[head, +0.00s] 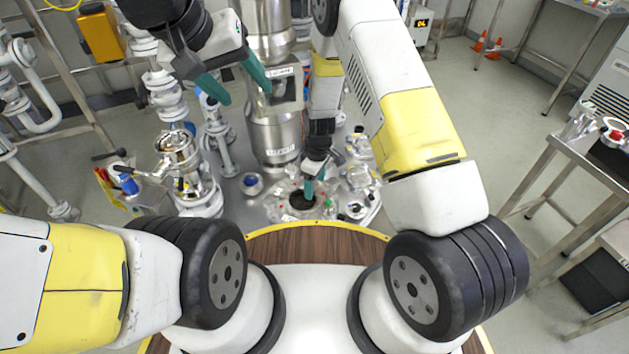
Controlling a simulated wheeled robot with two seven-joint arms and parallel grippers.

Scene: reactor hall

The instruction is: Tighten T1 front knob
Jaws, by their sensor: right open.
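My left gripper (246,96) is at the upper left, with its two teal fingers spread apart and nothing between them, in front of the steel column (275,135). My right gripper (314,188) points down over the round vessel top (300,202) at the middle, its teal fingers apart close above the fittings there. Small knobs and fittings surround this top, among them a black-topped one (355,209) on the right. Contact between the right fingers and any fitting cannot be made out.
A steel valve assembly (178,155) with handles stands left of the vessel. A blue-capped fitting (252,183) sits beside the vessel top.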

